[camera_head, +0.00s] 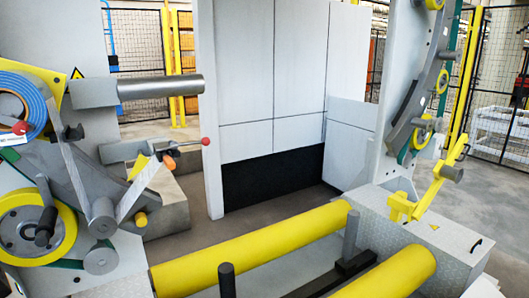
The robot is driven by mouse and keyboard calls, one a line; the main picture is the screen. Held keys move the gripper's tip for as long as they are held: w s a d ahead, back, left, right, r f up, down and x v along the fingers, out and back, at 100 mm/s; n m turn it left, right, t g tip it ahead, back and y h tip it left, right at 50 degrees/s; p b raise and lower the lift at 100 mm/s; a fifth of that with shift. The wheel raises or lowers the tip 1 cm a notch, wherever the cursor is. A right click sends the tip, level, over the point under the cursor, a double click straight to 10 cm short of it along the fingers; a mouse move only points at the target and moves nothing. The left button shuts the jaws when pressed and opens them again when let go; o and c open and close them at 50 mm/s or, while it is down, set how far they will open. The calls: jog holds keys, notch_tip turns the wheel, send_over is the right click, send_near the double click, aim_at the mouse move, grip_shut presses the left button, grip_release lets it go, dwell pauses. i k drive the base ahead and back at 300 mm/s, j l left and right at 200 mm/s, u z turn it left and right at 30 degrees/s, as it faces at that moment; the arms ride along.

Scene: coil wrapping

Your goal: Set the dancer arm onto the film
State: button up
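A wrapping head with several levers and rollers stands at the left edge. A blue and brown roll (30,97), which may be the film, sits in its upper part and is cut off by the left edge. A grey pivoting arm (78,182) below it ends near a grey roller (102,215); it may be the dancer arm, but I cannot tell for sure. I cannot tell whether any film runs between them. A thin lever with a red ball knob (205,141) points right. My gripper is not in view.
Two yellow rollers (250,247) lie across the foreground, with dark upright posts (227,282) near them. A grey horizontal bar (160,86) sticks out from the left. A curved ring frame (425,95) with yellow wheels stands at the right. Bare floor (270,220) shows in the middle.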

aim_at(45, 230)
jog(key=u, duration=1.25)
